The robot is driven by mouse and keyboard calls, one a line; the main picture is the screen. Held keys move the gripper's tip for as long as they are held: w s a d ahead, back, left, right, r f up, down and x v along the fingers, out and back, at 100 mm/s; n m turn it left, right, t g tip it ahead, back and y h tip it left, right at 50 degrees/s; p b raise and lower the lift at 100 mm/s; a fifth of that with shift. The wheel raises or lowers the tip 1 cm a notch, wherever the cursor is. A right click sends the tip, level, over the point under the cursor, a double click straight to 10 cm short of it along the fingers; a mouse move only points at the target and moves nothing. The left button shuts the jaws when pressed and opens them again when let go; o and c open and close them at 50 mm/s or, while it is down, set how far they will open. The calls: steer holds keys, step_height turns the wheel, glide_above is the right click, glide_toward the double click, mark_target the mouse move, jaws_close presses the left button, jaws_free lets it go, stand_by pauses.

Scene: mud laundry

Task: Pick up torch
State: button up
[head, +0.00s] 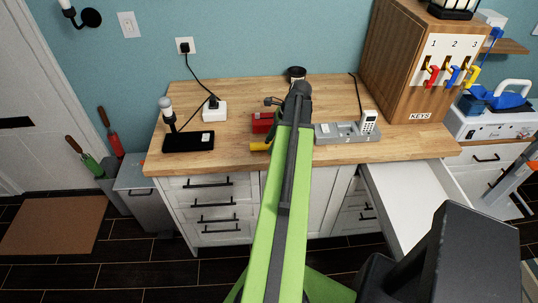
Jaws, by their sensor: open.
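A yellow cylinder (260,146), which looks like the torch, lies near the front edge of the wooden counter (235,155). Its right end is hidden behind my green arm. A dark upright thing with a pale rounded top (166,106) stands at the black tray on the left; I cannot tell whether it is a torch too. My gripper (273,101) is at the far end of my arm, over the middle of the counter beyond the yellow cylinder. It is small and partly hidden by the arm. It is open, and nothing shows in it.
A red box (263,122) is left of my arm. A white charger (214,110) with a black cable, a black tray (188,141) and a grey dock (340,133) with a white handset (369,121) are on the counter. A wooden key cabinet (405,60) stands right. An open drawer (405,190) juts out.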

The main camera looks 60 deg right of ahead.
steer(key=shift+w+a+f, duration=0.1)
steer(key=shift+f, duration=0.25)
jaws_close()
steer(key=shift+r+p, duration=0.15)
steer(key=shift+p, duration=0.15)
